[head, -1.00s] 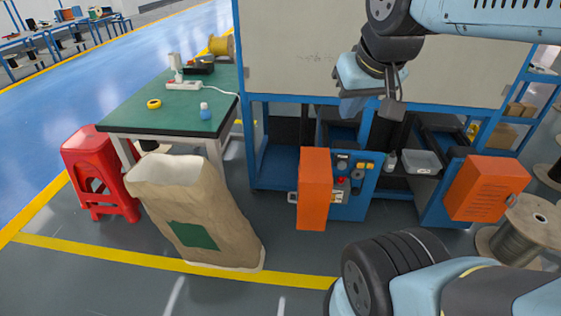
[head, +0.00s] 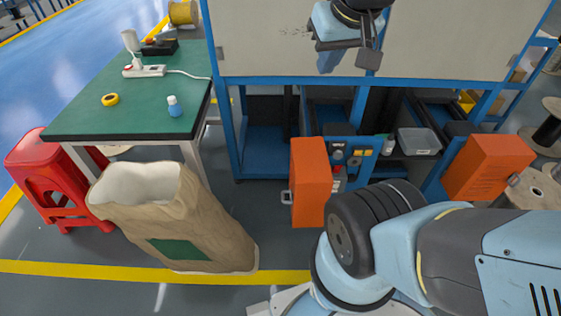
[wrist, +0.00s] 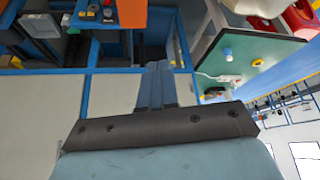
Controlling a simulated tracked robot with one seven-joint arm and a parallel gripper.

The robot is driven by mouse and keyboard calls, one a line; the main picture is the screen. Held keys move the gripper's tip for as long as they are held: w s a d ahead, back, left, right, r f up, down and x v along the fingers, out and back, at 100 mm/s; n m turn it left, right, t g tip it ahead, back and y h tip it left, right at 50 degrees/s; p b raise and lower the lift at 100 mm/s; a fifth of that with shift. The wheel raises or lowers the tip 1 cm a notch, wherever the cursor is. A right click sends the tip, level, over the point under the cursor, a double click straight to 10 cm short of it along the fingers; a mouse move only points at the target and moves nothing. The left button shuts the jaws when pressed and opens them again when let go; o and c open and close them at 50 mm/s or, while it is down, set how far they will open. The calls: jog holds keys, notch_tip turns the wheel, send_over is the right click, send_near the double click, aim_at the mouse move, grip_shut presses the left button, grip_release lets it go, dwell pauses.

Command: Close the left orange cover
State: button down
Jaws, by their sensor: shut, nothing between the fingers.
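The left orange cover (head: 309,182) stands swung open on the front of the blue machine frame in the head view. Part of the cover also shows upside down at the top of the wrist view (wrist: 131,12). My gripper (head: 328,62) is shut and empty, above the cover in the head picture, in front of the beige panel. Its closed blue fingers show in the wrist view (wrist: 157,68). It appears apart from the cover.
A paper sack (head: 175,220), a red stool (head: 45,175) and a green-topped table (head: 125,105) stand at the left. Wooden spools (head: 535,190) are at the far right. Grey floor lies below the cover.

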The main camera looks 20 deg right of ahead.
aim_at(307, 183)
jog(key=w+a+f+m+t+y, duration=0.15)
jog(key=w+a, duration=0.25)
jog(key=w, duration=0.4)
jog(key=w+a+f+m+y, duration=0.2)
jog(key=w+a, duration=0.3)
jog(key=w, duration=0.3)
jog(key=w+a+f+m+h, duration=0.1)
jog(key=w+f+m, duration=0.6)
jog(key=w+f, duration=0.45)
jog(key=w+d+f+m+g+h, duration=0.1)
jog(key=w+f+m+h, duration=0.15)
jog(key=f, duration=0.55)
jog(key=w+d+f+m+g+h, duration=0.15)
jog(key=f+m, duration=0.25)
jog(key=f, duration=0.4)
jog(key=s+d+f+m+g+h, duration=0.1)
jog(key=s+f+m+g, duration=0.15)
jog(key=s+f, duration=0.35)
jog(key=s+f+m+g+h, duration=0.2)
jog(key=s+f+g, duration=0.1)
jog(key=f, duration=0.5)
jog(key=s+d+f, duration=0.2)
jog(key=d+f, duration=0.5)
jog(key=f, duration=0.2)
jog(key=shift+s+d, duration=0.3)
jog(key=shift+s, duration=0.1)
